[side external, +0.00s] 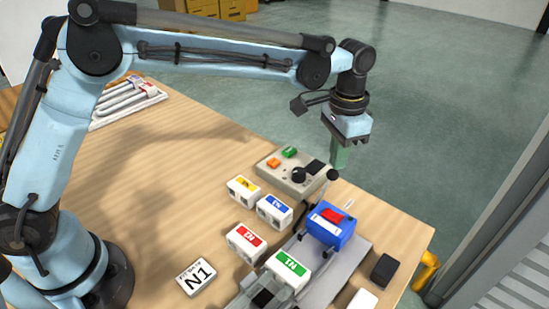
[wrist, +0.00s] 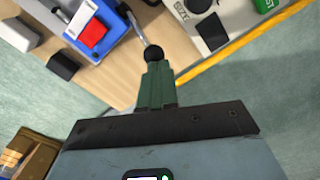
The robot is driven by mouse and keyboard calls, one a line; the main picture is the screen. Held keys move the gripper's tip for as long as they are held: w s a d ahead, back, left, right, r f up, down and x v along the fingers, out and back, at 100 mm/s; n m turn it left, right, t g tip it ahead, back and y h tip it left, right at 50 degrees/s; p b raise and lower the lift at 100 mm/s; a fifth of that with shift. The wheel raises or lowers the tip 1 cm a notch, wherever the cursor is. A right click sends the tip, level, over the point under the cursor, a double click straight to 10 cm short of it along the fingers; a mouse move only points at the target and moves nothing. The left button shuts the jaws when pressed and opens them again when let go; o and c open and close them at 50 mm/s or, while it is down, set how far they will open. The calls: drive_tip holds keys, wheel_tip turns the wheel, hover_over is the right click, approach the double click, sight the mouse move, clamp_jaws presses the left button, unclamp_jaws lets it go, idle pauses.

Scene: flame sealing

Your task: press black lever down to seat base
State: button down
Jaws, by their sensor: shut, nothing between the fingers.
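The black lever has a round black knob (side external: 333,175) on a thin metal rod, standing up beside a blue block (side external: 331,225) with a red top piece. In the wrist view the lever knob (wrist: 153,53) sits right at the tips of my gripper, and its rod runs up to the blue block (wrist: 90,30). My gripper (side external: 339,160) has green fingers, shut and empty, pointing down just above the knob. In the wrist view my gripper (wrist: 155,70) seems close to the knob; I cannot tell whether it touches. The base under the block is partly hidden.
A control box (side external: 292,172) with buttons and a dial stands behind the lever. Several labelled white blocks, including a red-labelled one (side external: 246,241) and a green-labelled one (side external: 287,268), stand nearby. A black block (side external: 384,269) lies near the right table edge. The table's left middle is clear.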

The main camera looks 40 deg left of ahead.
drive_tip(key=shift+s+r, duration=0.2)
drive_tip(key=shift+r, duration=0.85)
drive_tip(key=shift+s+r, duration=0.15)
drive_tip(key=shift+r, duration=0.85)
drive_tip(key=shift+a, duration=0.1)
drive_tip(key=s+a+r+n+t, duration=0.3)
drive_tip(key=s+a+n+t, duration=0.15)
drive_tip(key=s+a, duration=0.9)
drive_tip(key=s+a+f+n+t, duration=0.1)
drive_tip(key=s+a+f+t, duration=0.1)
drive_tip(key=a, duration=0.3)
drive_tip(key=shift+s+a+f+t, duration=0.2)
drive_tip(key=shift+s+f+t, duration=0.15)
drive_tip(key=shift+s+f, duration=0.5)
